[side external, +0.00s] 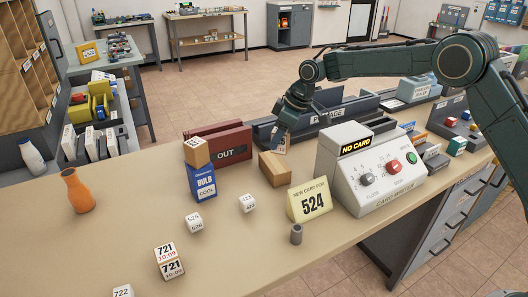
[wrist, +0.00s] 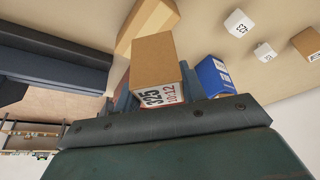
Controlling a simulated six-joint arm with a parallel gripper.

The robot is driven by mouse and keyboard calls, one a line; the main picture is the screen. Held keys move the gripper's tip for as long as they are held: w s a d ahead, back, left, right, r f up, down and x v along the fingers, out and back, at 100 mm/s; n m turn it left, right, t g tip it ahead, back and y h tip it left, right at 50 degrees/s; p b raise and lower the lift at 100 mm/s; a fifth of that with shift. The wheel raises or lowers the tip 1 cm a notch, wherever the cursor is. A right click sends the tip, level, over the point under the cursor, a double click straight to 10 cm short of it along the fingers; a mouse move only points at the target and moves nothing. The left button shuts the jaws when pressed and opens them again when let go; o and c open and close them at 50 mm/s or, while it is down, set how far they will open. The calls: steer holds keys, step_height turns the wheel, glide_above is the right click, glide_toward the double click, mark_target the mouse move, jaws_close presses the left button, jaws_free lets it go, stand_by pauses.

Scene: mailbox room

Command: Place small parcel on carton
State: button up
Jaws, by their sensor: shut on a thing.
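My gripper (side external: 281,132) is shut on a small brown parcel (side external: 281,147) with a white label, held above the counter near the trays. In the wrist view the parcel (wrist: 155,75) sits between the jaws, and its label reads 325 10:12. A plain brown carton (side external: 275,169) lies on the counter just below and slightly left of the parcel in the side view. It also shows beyond the parcel in the wrist view (wrist: 143,22). The parcel appears apart from the carton.
A red-brown OUT tray (side external: 234,152) and a blue bulb box (side external: 202,182) with a brown block (side external: 196,152) on top stand left of the carton. Dark trays (side external: 335,109) lie behind.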

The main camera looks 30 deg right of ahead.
mark_target(278, 152)
steer(key=shift+f, duration=2.75)
steer(key=shift+f, duration=0.1)
steer(key=o, duration=1)
steer(key=v, duration=1.2)
